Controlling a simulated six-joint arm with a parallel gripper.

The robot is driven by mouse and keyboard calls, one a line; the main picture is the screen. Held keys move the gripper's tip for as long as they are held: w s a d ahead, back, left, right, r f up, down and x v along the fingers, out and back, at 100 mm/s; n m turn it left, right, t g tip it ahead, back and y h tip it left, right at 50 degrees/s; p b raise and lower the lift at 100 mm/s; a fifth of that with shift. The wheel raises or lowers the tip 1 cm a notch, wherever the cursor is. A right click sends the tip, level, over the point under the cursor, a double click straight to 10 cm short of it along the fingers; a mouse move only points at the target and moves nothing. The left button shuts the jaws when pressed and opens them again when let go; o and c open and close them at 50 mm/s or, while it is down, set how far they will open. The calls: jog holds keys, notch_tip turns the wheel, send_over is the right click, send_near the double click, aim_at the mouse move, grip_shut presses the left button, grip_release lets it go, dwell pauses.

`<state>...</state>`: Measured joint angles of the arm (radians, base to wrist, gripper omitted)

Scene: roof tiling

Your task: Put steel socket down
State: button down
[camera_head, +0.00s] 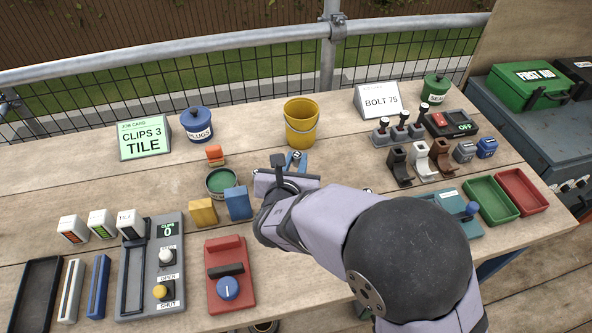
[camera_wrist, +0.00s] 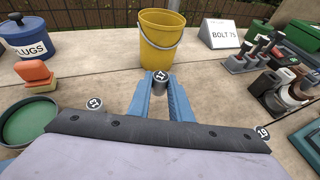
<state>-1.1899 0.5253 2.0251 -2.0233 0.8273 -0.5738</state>
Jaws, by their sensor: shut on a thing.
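My gripper (camera_wrist: 160,98) has two blue fingers shut on a small grey steel socket (camera_wrist: 160,87) with a round dark top marked 17. The socket is upright between the fingertips, just in front of the yellow bucket (camera_wrist: 160,40). In the head view the socket top (camera_head: 296,155) shows small between the fingertips, near the bucket's base (camera_head: 300,128). I cannot tell whether the socket's bottom touches the bench. Round discs marked 17 (camera_wrist: 95,103) and 19 (camera_wrist: 262,133) show at the edges of my gripper body; what lies under them is hidden.
Left of my gripper are a round green-lined tray (camera_head: 222,182), orange blocks (camera_head: 214,154), and yellow and blue blocks (camera_head: 203,212). A blue PLUGS pot (camera_head: 197,126) stands behind. Brown and white hooked pieces (camera_head: 420,160) and levers (camera_head: 398,130) stand right. Bare bench lies around the bucket.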

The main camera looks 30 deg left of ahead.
jog(key=shift+f, duration=1.85)
jog(key=shift+f, duration=0.15)
jog(key=c, duration=1.6)
grip_release()
jog(key=shift+r, duration=0.2)
jog(key=v, duration=1.2)
jog(key=shift+d+b, duration=0.1)
jog(key=shift+b, duration=0.2)
